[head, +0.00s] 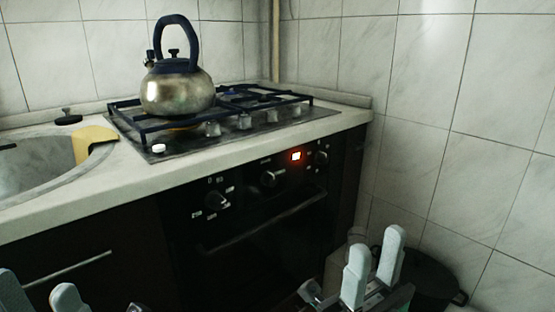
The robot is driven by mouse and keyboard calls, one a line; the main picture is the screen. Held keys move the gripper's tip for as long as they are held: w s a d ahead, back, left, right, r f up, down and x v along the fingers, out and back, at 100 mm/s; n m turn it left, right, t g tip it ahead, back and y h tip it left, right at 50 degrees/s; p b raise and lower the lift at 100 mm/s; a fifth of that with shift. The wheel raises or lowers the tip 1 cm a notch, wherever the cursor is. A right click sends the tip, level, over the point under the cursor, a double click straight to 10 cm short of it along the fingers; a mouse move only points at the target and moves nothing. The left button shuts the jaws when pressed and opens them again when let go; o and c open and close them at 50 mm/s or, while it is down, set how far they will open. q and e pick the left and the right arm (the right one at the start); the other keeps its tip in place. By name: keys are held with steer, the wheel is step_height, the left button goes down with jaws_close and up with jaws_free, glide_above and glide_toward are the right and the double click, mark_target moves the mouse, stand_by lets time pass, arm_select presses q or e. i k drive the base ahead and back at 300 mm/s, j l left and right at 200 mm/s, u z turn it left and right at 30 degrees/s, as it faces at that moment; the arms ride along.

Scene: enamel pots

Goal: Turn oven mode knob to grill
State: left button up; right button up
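The black oven (262,240) is built in below the counter and its door is shut. Its front panel carries a left knob (217,199) with white markings around it, a middle knob (268,178) and a right knob (320,157). A small display (296,156) glows red-orange between the middle and right knobs. The markings are too small to read. My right gripper (373,266) is at the bottom right, open and empty, below and apart from the knobs. My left gripper (36,296) is at the bottom left edge, its two fingertips apart, partly cut off.
A steel kettle (177,94) stands on the gas hob (262,122). A sink (38,166) with a yellow cloth (95,139) is at the left. A dark pot (427,277) is on the floor behind my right gripper, by the tiled wall. A horizontal handle crosses the oven door.

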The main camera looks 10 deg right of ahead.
mark_target(268, 178)
steer(key=i+l+u, duration=0.1)
steer(key=l, duration=0.25)
steer(key=i+l, duration=0.2)
steer(key=i+l+u, duration=0.15)
steer(key=l, duration=0.3)
steer(key=i+l, duration=0.1)
steer(key=l, duration=0.25)
steer(key=l+u, duration=0.15)
steer(key=l, duration=0.3)
steer(key=k, duration=0.05)
